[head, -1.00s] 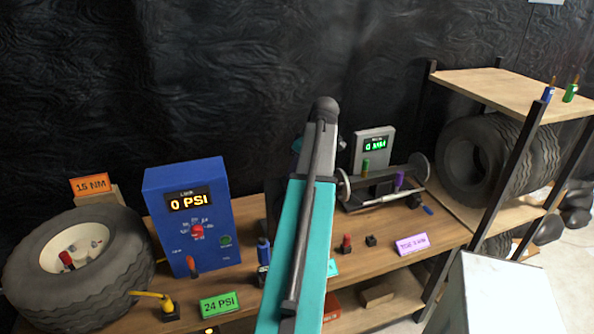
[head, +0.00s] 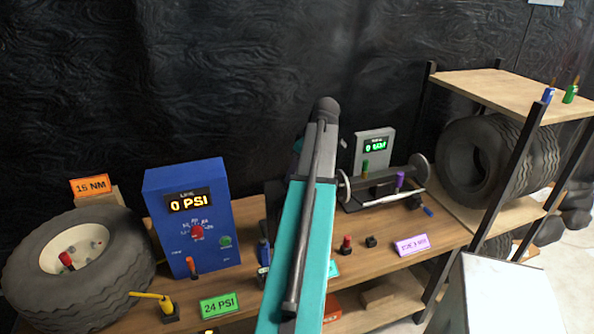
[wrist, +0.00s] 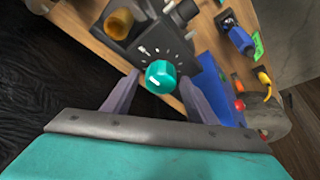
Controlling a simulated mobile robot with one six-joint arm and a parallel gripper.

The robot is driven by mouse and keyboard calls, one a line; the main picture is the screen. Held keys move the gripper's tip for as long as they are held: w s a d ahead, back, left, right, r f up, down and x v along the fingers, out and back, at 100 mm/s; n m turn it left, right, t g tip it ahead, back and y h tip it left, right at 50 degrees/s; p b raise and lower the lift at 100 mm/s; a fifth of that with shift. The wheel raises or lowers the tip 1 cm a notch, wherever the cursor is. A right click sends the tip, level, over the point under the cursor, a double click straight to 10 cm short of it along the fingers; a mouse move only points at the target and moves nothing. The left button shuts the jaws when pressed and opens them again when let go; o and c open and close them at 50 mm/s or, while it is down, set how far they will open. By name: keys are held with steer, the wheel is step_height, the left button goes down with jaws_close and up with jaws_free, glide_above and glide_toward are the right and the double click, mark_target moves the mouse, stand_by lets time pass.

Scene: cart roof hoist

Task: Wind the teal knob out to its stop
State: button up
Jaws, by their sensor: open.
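The teal knob (wrist: 160,75) shows in the wrist view, on a dark panel (wrist: 138,45) with white dial marks around it. A white pointer line on the knob points to the lower left. My gripper (wrist: 153,90) is open, with one grey finger on each side of the knob. I cannot tell whether either finger touches it. In the head view my teal arm hides the knob and most of its panel.
A blue box (head: 190,218) reading 0 PSI stands left of my arm, beside a tyre (head: 80,262). A grey display (head: 374,152) and a wheel-ended stand (head: 385,185) are to the right. A shelf rack (head: 500,90) stands further right.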

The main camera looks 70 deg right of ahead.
steer(key=shift+r, duration=0.15)
steer(key=b+v, duration=0.3)
steer(key=v, duration=1)
steer(key=shift+r, duration=0.3)
steer(key=shift+r, duration=0.1)
stand_by(0.3)
